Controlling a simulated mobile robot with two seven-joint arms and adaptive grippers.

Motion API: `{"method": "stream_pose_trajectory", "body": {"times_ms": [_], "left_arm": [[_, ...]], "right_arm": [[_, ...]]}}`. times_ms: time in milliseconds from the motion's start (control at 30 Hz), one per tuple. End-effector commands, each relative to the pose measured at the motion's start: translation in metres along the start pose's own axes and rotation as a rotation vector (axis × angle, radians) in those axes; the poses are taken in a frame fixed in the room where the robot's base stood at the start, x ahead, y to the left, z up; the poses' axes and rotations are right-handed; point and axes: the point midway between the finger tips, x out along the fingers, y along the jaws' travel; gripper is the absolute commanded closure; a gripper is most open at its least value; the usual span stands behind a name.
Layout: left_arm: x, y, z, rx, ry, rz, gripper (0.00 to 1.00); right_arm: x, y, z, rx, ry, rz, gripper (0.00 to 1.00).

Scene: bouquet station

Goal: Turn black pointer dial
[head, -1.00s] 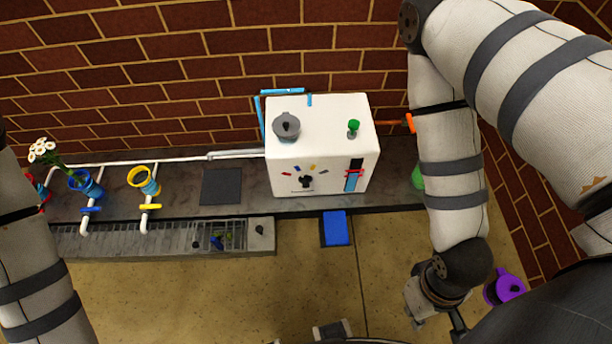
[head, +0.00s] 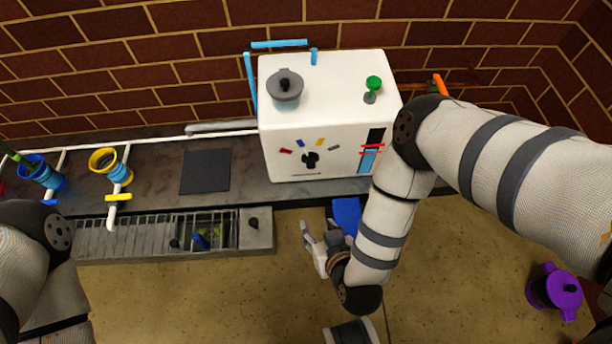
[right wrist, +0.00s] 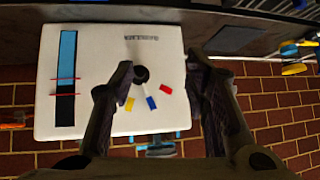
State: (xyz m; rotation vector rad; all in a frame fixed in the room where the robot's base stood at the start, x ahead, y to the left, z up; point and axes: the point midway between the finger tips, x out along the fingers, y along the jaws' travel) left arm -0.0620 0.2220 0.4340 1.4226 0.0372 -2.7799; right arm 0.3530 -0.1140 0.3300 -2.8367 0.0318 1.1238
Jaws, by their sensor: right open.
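The black pointer dial (head: 310,159) is on the front face of the white box (head: 328,75), below an arc of coloured marks. In the right wrist view the dial (right wrist: 141,75) shows upside down between my two fingers, with the box face beyond them. My right gripper (head: 318,232) is open and empty, in front of the box and lower than the dial, apart from it. The fingers also show in the right wrist view (right wrist: 160,85). My left arm is at the left edge of the head view, and its gripper is not visible.
A grey-lidded pot (head: 285,88) and a green knob (head: 373,86) are on the box top. A blue gauge (head: 369,158) is on its front right. A drain grate (head: 160,236) lies at left, a blue block (head: 346,214) below the box, a purple pot (head: 556,290) at right.

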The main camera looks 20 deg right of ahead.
Motion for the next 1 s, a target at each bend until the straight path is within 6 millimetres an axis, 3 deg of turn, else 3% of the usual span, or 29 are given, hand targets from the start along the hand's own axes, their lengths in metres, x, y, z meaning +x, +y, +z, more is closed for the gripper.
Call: {"method": "stream_pose_trajectory", "body": {"times_ms": [33,133,367,700,833,1000], "left_arm": [[0.030,0.000,-0.010,0.001,-0.040,-0.001,0.60],[0.048,0.001,-0.017,0.003,-0.065,-0.002,0.60],[0.057,0.001,-0.019,0.004,-0.080,-0.002,0.60],[0.085,0.003,-0.027,0.009,-0.129,-0.002,0.60],[0.090,0.002,-0.026,0.011,-0.143,-0.003,0.60],[0.090,0.002,-0.026,0.012,-0.146,-0.004,0.60]], "right_arm": [[0.040,0.005,0.006,0.014,0.098,0.051,0.57],[0.072,0.013,-0.022,0.029,0.272,0.142,0.57],[0.095,0.025,-0.052,0.037,0.377,0.203,0.57],[0.171,0.041,-0.079,0.036,0.371,0.200,0.57],[0.184,0.043,-0.086,0.036,0.370,0.198,0.57],[0.188,0.044,-0.091,0.036,0.371,0.196,0.57]]}}
